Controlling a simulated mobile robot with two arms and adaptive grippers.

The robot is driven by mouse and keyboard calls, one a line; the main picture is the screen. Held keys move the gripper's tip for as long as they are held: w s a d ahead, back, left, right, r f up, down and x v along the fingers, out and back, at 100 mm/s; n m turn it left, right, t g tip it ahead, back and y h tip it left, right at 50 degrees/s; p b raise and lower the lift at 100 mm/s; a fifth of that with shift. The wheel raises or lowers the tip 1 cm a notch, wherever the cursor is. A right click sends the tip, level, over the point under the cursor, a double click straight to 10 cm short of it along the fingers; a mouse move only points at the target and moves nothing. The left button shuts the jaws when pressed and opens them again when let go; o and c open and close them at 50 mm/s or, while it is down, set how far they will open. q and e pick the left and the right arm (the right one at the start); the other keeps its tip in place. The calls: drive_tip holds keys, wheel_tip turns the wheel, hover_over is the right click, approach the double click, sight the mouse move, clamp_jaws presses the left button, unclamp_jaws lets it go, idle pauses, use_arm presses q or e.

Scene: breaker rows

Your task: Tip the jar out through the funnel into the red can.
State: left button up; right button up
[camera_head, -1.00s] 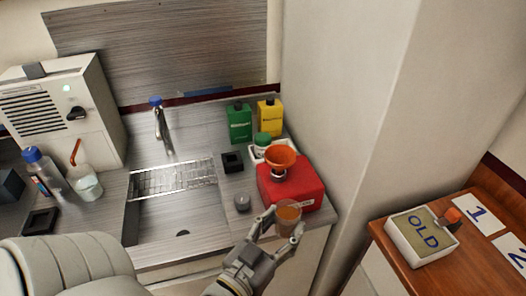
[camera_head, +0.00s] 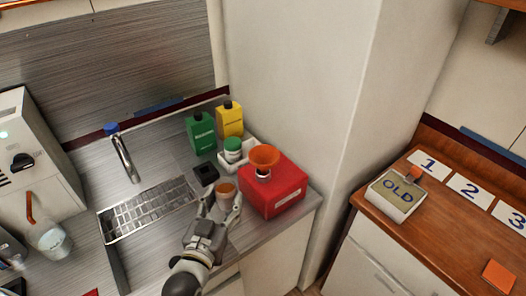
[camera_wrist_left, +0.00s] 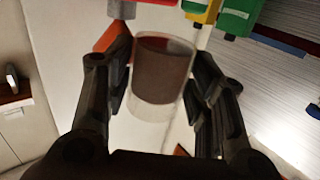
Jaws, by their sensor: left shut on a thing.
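My left gripper (camera_head: 222,197) is shut on a clear jar (camera_head: 226,190) with reddish-brown contents. The jar looks about upright, just left of the red can (camera_head: 285,193) and below the funnel's height. In the left wrist view the jar (camera_wrist_left: 163,72) sits between the two dark fingers. The orange funnel (camera_head: 264,155) stands mouth up in the top of the red can, apart from the jar. Part of the red can shows at the top of the left wrist view (camera_wrist_left: 122,9). My right gripper is not in view.
A black box (camera_head: 206,173) and the sink rack (camera_head: 150,208) lie left. A wall (camera_head: 300,80) rises right of the counter.

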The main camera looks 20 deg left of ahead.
use_arm(q)
drive_tip(key=w+a+r+p, duration=0.1)
drive_tip(key=w+a, duration=0.1)
drive_tip(key=w, duration=0.4)
drive_tip(key=w+a+r+n+y+p, duration=0.1)
drive_tip(key=w+a, duration=0.2)
drive_tip(key=w, duration=0.3)
drive_tip(key=shift+a+y, duration=0.25)
drive_tip(key=shift+y, duration=0.05)
drive_tip(key=shift+d, duration=0.15)
wheel_tip(320, 180, up, 6)
drive_tip(key=d+m, duration=0.2)
drive_tip(key=m, duration=0.2)
drive_tip(key=shift+w+d+f+m+p, duration=0.15)
drive_tip(key=shift+d+f+m+p, duration=0.05)
drive_tip(key=shift+d+m+p, duration=0.2)
drive_tip(key=shift+d+r+m, duration=0.3)
drive_tip(key=shift+r+m, duration=0.2)
drive_tip(key=shift+r, duration=0.25)
drive_tip(key=shift+d+r+m, duration=0.45)
drive_tip(key=shift+r+m, duration=0.15)
drive_tip(key=shift+r, duration=0.15)
